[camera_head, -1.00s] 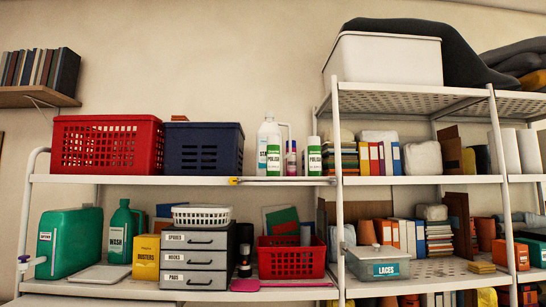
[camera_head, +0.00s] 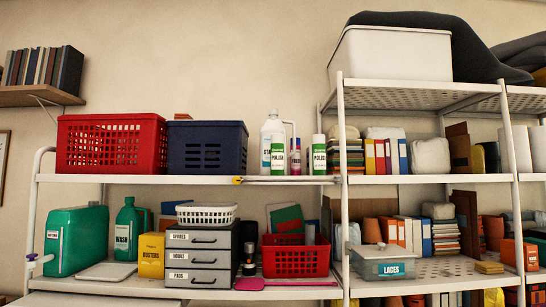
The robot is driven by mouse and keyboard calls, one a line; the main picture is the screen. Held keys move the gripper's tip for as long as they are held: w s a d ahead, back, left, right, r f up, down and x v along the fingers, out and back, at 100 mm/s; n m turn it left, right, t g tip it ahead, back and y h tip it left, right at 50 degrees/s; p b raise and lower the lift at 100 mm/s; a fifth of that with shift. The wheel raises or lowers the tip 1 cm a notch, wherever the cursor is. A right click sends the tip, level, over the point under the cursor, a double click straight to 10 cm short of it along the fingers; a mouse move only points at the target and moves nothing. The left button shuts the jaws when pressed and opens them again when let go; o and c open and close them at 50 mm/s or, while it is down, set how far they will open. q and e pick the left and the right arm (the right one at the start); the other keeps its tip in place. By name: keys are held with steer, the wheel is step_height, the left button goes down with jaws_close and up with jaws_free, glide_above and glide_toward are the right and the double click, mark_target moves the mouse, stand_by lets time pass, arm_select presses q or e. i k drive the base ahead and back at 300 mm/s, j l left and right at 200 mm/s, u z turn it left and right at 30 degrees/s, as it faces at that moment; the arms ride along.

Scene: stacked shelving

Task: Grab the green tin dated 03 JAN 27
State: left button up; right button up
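Two cans labelled POLISH in green and white stand upright on the upper shelf in the head view. The left can (camera_head: 278,157) is in front of a white bottle (camera_head: 267,140); the right can (camera_head: 319,156) is beside the shelf post. Their small lower print is too small to read, so I cannot see a date on either. I cannot make out a tin dated 03 JAN 27. Neither of my grippers is in view.
A red crate (camera_head: 111,145) and a navy crate (camera_head: 207,147) fill the upper shelf to the left. A white post (camera_head: 342,200) stands close right of the cans.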

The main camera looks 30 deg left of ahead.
mark_target(278, 165)
steer(key=i+u, duration=0.25)
steer(key=u, duration=0.15)
steer(key=i+l+u, duration=0.15)
steer(key=u, duration=0.25)
steer(key=i+l+u, duration=0.2)
steer(key=u, duration=0.15)
steer(key=i+l+u, duration=0.2)
steer(key=u, duration=0.2)
